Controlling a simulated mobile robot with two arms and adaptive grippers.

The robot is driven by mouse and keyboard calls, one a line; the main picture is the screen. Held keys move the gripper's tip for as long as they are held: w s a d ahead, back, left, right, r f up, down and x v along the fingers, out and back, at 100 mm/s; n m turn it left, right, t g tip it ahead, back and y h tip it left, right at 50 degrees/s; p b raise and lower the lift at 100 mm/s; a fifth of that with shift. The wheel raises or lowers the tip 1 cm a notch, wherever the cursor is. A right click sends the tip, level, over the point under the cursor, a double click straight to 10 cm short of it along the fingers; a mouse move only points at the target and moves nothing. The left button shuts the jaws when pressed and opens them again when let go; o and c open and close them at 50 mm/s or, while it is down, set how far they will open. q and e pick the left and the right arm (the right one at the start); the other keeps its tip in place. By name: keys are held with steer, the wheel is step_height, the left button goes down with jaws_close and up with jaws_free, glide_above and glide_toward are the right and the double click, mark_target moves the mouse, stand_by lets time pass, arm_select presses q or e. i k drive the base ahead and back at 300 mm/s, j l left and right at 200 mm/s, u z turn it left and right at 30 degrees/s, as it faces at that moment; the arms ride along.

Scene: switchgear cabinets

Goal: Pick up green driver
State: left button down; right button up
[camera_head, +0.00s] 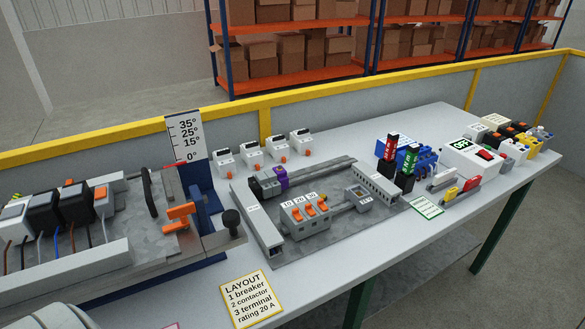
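The green driver (409,158) stands upright in a dark holder on the right half of the table, with white markings on its side. A red driver (390,149) stands upright close beside it, to the left and slightly behind. The lower ends of both drivers are hidden. Neither of my grippers is in view, and nothing is seen touching the green driver.
The grey table (350,278) carries a mounting panel (330,238) with orange-switched breakers (305,212). A green-edged card (427,207) lies in front.

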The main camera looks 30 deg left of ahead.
mark_target(412, 150)
steer(key=i+l+z, duration=0.15)
steer(key=i+l, duration=0.3)
steer(key=i+l+z, duration=0.1)
steer(key=i+l, duration=0.25)
steer(key=i, duration=0.2)
